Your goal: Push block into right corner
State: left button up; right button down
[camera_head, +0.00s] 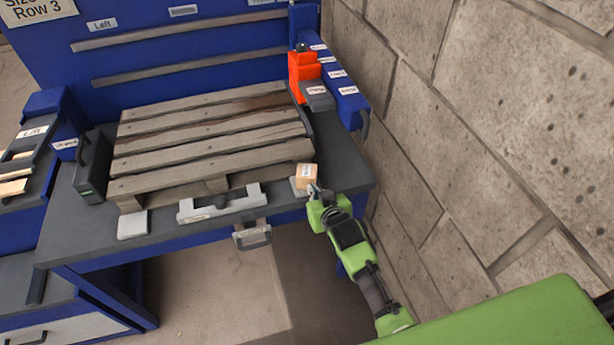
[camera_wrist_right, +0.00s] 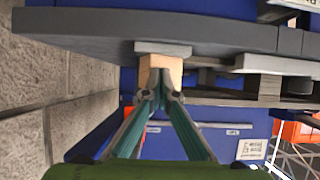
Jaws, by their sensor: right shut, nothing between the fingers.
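The block (camera_head: 307,173) is a small light-wood cube with a pale label. It sits on a light grey plate near the table's front right, just beside the pallet's (camera_head: 215,142) front right corner. My right gripper (camera_head: 314,189) is shut and empty, at the near side of the block. In the right wrist view, which looks upside down, the shut fingertips (camera_wrist_right: 168,97) overlap the edge of the block (camera_wrist_right: 160,68); I cannot tell if they touch it. The plate (camera_wrist_right: 163,48) shows beyond it. My left gripper is in neither view.
The dark table top (camera_head: 345,174) has free room right of the block, up to its edge by the stone wall (camera_head: 470,110). A grey bracket (camera_head: 220,204) and another plate (camera_head: 132,224) lie along the front edge. A red-orange device (camera_head: 303,72) stands at the back right.

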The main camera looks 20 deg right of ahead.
aim_at(309, 177)
jog(key=shift+w+a+b, duration=0.1)
jog(key=shift+w+b, duration=0.7)
jog(key=shift+w, duration=1.45)
jog(key=shift+w+b, duration=0.4)
jog(key=shift+w, duration=0.4)
jog(key=shift+w, duration=0.3)
jog(key=shift+w+b, duration=0.4)
jog(key=shift+w, duration=0.15)
jog(key=shift+s+r+p, duration=0.15)
jog(key=shift+s+p, duration=0.75)
jog(key=s+p, duration=0.2)
jog(key=s, duration=0.1)
jog(key=shift+s, duration=0.2)
jog(key=shift+s+p, duration=0.45)
jog(key=shift+s, duration=0.05)
